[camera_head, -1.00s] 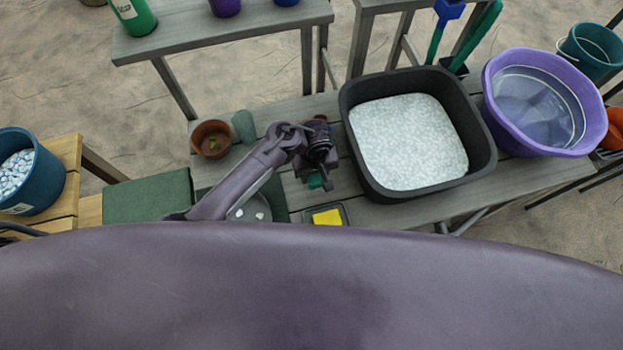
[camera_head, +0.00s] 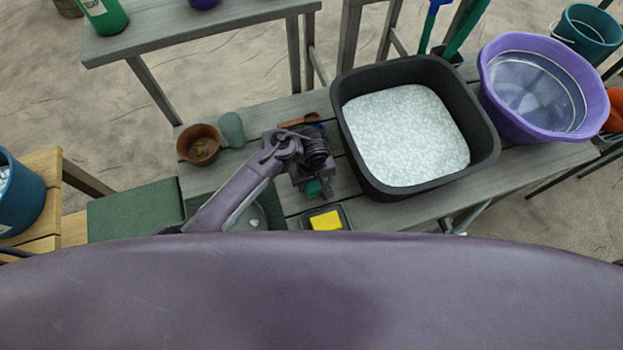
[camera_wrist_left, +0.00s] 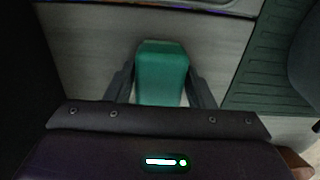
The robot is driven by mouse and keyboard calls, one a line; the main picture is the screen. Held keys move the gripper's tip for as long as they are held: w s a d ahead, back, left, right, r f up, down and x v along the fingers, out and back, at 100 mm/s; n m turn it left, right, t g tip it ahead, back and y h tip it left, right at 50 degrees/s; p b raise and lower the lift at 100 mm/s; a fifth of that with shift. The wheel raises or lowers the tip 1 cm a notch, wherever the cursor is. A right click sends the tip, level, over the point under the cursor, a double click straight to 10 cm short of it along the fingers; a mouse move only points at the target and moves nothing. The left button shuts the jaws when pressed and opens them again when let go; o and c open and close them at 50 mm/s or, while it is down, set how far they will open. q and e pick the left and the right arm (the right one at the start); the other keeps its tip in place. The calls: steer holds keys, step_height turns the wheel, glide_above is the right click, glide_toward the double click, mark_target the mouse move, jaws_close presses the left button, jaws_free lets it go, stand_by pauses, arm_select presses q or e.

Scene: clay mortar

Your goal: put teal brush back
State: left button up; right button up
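The teal brush (camera_wrist_left: 161,75) shows in the left wrist view as a teal block with a rounded end, between the two fingers of my left gripper (camera_wrist_left: 161,88). Both fingers lie against its sides, so the gripper looks shut on it. In the head view a small green-teal part of the brush (camera_head: 313,188) shows below my left gripper (camera_head: 316,172), above the grey slatted bench (camera_head: 376,212). The rest of the brush is hidden by the gripper. I cannot tell whether it touches the bench. My right gripper is not in view.
A black tub of white grains (camera_head: 345,115) stands right of the gripper, with a purple basin (camera_head: 490,85) beyond. A small dark tray with a yellow sponge (camera_head: 325,220) is just in front. A terracotta pot (camera_head: 198,145) and a grey-green object (camera_head: 231,130) stand left.

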arm_select(q)
steer(key=shift+o, duration=1.2)
steer(key=shift+w+a, duration=0.1)
step_height(320, 180, up, 12)
steer(key=p, duration=0.1)
steer(key=shift+r, duration=0.2)
